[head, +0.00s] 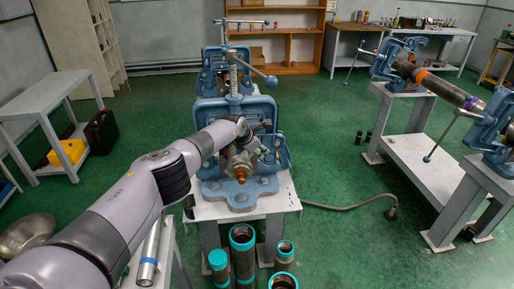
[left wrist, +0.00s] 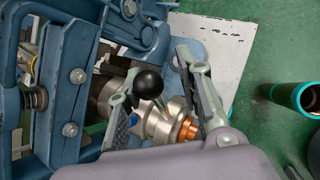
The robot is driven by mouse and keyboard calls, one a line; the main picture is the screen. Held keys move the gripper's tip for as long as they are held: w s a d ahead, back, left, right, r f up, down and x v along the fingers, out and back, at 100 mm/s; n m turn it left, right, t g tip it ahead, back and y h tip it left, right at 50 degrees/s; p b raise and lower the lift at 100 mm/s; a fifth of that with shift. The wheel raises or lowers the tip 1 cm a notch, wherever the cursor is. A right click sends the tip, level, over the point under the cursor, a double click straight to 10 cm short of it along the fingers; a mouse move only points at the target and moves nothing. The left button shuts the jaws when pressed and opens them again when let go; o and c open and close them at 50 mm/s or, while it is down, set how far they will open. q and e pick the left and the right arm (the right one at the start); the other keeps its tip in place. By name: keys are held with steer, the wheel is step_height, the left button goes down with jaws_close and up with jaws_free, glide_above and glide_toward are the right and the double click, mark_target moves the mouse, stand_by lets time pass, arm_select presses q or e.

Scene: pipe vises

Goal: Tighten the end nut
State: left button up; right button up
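The end nut looks like the copper-orange hex piece (head: 239,181) at the near end of a silver fitting in the blue pipe vise (head: 240,195) at centre. In the left wrist view the orange nut (left wrist: 188,131) and silver fitting (left wrist: 160,124) lie low between my fingers. My left gripper (head: 262,140) is over the vise, just above and behind the nut. In the left wrist view its two fingers (left wrist: 160,68) are spread apart, with a black ball knob (left wrist: 148,84) between them. I cannot tell whether either finger touches the fitting. My right gripper is not in view.
The vise stands on a white table (head: 275,205). Teal-ended pipes (head: 243,255) stand in front of it. The vise's screw handle (head: 262,78) rises behind my gripper. Other vises (head: 405,60) hold a long pipe at the right. A hose (head: 350,208) lies on the green floor.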

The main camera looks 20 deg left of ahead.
arm_select(q)
steer(key=shift+d, duration=0.1)
steer(key=shift+r, duration=0.35)
steer(key=shift+s+a+r, duration=0.2)
steer(key=shift+s+r, duration=0.15)
steer(key=shift+r, duration=0.2)
steer(key=d+v, duration=0.1)
steer(key=v, duration=0.9)
steer(key=shift+s+a, duration=0.3)
steer(key=shift+a, duration=0.1)
steer(key=shift+f, duration=0.15)
